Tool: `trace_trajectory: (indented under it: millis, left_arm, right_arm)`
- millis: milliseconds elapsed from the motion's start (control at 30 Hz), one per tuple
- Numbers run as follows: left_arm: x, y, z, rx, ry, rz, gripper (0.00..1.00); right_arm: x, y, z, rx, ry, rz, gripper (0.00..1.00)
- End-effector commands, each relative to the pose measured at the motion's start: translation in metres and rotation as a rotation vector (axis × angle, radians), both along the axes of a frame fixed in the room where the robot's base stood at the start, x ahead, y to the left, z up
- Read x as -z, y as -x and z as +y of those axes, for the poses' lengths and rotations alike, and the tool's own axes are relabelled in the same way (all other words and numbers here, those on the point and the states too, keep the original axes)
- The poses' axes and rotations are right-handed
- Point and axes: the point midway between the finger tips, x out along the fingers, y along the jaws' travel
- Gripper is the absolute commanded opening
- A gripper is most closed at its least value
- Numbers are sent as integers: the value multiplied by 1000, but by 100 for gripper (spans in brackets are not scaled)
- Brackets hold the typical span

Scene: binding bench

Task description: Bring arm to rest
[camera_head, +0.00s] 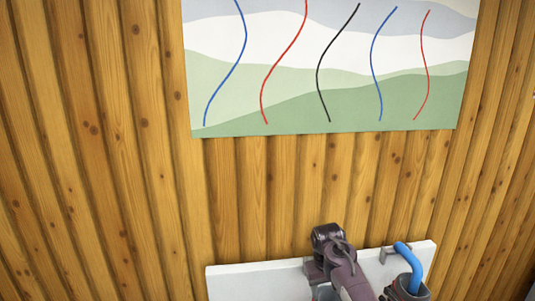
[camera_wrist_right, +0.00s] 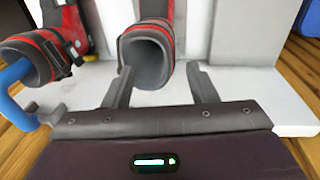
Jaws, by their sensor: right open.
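My right gripper (camera_wrist_right: 160,72) is open in the wrist view, its two dark fingers spread apart. A grey tube-like part with a red band (camera_wrist_right: 148,55) shows beyond and between the fingers. I see nothing gripped, and I cannot tell whether a finger touches the tube. In the head view a dark purple part of my right arm shows at the bottom, over a white surface; its fingertips are not clear there. My left gripper is in neither view.
A white surface (camera_head: 235,283) lies at the bottom of the head view, before a wooden plank wall (camera_head: 90,150). A bent blue tube (camera_head: 411,262) is close right of my arm. A picture with wavy lines (camera_head: 280,90) hangs above. The wall's front is clear.

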Motion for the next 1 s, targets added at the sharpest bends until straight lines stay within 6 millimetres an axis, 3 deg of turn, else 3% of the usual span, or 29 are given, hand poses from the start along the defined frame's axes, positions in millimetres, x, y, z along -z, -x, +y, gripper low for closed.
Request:
trace_trajectory:
  millis: [33, 200, 400, 600, 800, 1000]
  left_arm:
    - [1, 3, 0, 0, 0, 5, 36]
    - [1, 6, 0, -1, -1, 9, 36]
    - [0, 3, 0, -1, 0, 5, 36]
    - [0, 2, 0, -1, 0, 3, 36]
    - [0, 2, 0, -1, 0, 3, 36]
    - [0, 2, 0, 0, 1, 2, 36]
  right_arm:
    - [20, 17, -2, 1, -12, -4, 52]
    - [58, 75, -7, -1, -47, -49, 52]
    - [75, 159, -16, -1, -75, -100, 52]
    - [62, 241, -23, -7, -95, -152, 52]
    - [41, 289, -27, -14, -105, -184, 52]
    - [21, 323, -28, -20, -113, -204, 52]
